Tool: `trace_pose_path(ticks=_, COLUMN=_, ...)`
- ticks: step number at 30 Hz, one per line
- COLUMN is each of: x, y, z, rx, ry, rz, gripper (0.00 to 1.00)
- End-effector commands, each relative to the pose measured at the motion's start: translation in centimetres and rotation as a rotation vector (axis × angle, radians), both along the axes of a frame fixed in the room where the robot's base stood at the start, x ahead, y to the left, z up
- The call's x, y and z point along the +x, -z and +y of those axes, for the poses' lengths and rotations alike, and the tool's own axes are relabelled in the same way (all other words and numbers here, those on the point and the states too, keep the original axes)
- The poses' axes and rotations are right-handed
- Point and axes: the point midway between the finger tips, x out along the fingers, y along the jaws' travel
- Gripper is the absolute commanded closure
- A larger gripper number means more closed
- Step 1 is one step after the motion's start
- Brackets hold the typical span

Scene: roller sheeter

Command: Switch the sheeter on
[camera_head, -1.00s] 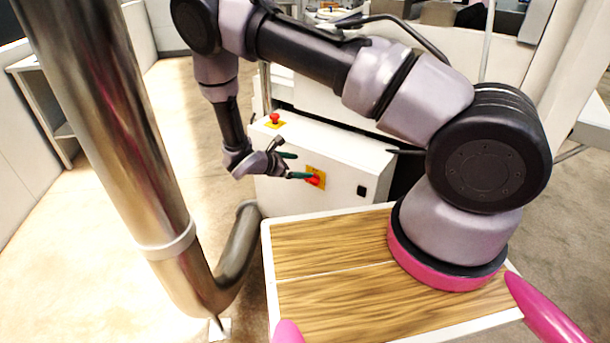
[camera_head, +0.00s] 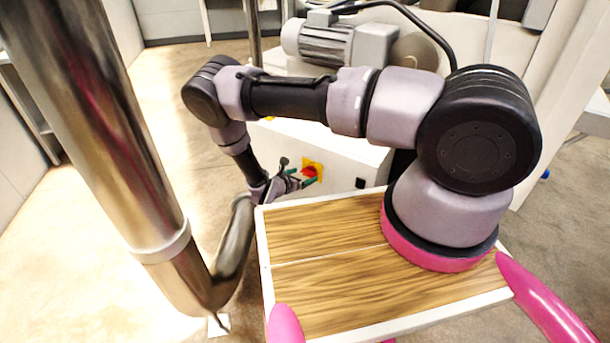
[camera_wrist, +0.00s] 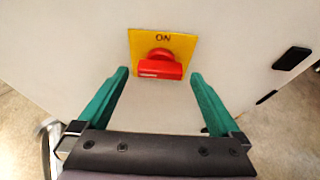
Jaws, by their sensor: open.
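The sheeter's switch is a red knob (camera_wrist: 160,65) on a yellow plate (camera_wrist: 180,44) marked "ON", on the white front panel of the sheeter (camera_wrist: 85,45). In the head view the red knob (camera_head: 310,171) sits on the cabinet's side, just right of my gripper. My gripper (camera_head: 296,178) is open and empty. In the wrist view its green fingers (camera_wrist: 158,74) stand left and right of the knob, a little below it and apart from it. The knob's handle lies about level in that view.
A black rectangular part (camera_wrist: 292,58) is on the panel right of the switch. A grey motor (camera_head: 325,42) stands on the machine behind my arm. A steel pipe (camera_head: 105,130) runs down the left side. Open floor (camera_head: 175,85) lies left of the cabinet.

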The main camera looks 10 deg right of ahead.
Motion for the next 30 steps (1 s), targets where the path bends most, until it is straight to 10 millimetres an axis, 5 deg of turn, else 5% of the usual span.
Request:
trace_pose_path(ticks=14, x=1.3, y=0.75, z=-1.24, rx=0.001, ry=0.0, rz=0.0, gripper=0.0)
trace_pose_path(ticks=15, x=1.3, y=0.75, z=-1.24, rx=0.001, ry=0.0, rz=0.0, gripper=0.04)
trace_pose_path(ticks=21, x=1.29, y=0.75, z=-1.23, rx=0.001, ry=0.0, rz=0.0, gripper=0.76)
trace_pose_path(ticks=30, x=1.19, y=0.76, z=-1.29, rx=0.028, ry=0.0, rz=-0.026, gripper=0.76)
